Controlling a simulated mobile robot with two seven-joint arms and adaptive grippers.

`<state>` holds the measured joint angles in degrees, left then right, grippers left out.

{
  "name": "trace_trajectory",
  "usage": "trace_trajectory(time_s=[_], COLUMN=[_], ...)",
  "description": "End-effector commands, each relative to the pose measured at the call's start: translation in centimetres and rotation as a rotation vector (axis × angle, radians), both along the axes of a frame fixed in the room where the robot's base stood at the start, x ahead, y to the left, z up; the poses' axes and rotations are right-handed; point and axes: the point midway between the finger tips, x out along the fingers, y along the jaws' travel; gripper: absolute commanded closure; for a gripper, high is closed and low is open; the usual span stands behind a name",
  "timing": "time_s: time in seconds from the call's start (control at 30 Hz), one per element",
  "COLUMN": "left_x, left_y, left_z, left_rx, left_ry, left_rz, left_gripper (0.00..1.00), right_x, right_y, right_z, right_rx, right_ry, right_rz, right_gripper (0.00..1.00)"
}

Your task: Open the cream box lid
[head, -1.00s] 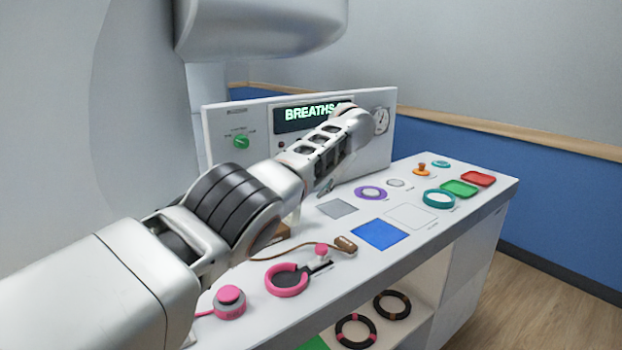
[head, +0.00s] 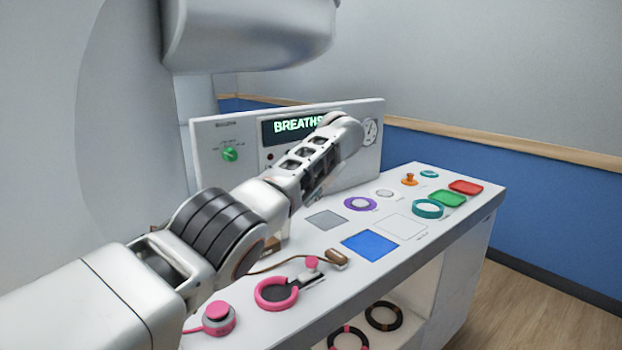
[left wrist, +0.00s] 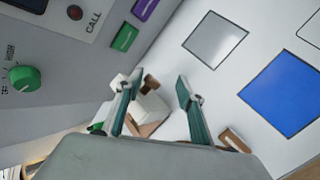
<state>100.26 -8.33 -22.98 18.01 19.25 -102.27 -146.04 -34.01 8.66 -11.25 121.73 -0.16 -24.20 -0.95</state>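The cream box (left wrist: 152,112) shows in the left wrist view as a small pale block with brown parts beside it. Its lid cannot be told apart clearly. My left gripper (left wrist: 157,88) is open, with one green-grey finger to each side of the box in the picture. I see no clear contact between the fingers and the box. In the head view my left arm reaches over the counter and hides most of the box and the fingertips. My right gripper is in neither view.
A console (head: 207,150) with a lit display and a green knob (head: 230,154) stands behind the arm. The counter holds a blue square (head: 370,246), a grey square (head: 324,220), a pink ring (head: 268,298), a purple ring (head: 361,204) and red and green trays (head: 466,187).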

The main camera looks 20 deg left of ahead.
Motion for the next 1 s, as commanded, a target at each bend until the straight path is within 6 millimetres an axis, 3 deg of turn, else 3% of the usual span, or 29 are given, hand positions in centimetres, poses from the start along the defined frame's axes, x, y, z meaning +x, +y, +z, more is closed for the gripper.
trace_trajectory(time_s=[0.2,0.4,0.6,1.0], left_x=[-0.9,-2.9,-4.3,-4.9], left_y=[-0.6,-3.0,-4.4,-5.0], left_z=[1.4,4.8,6.9,7.8], left_rx=[0.000,-0.001,-0.001,0.000], left_ry=[-0.004,-0.003,0.000,0.002], left_rz=[0.003,0.000,0.002,0.004], left_gripper=[0.62,0.62,0.62,0.62], right_x=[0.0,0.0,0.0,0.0], right_y=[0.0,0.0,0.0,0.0], right_z=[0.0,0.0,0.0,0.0], right_rx=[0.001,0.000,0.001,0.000], right_ry=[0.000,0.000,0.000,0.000], right_rz=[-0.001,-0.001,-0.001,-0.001], right_gripper=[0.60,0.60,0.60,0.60])
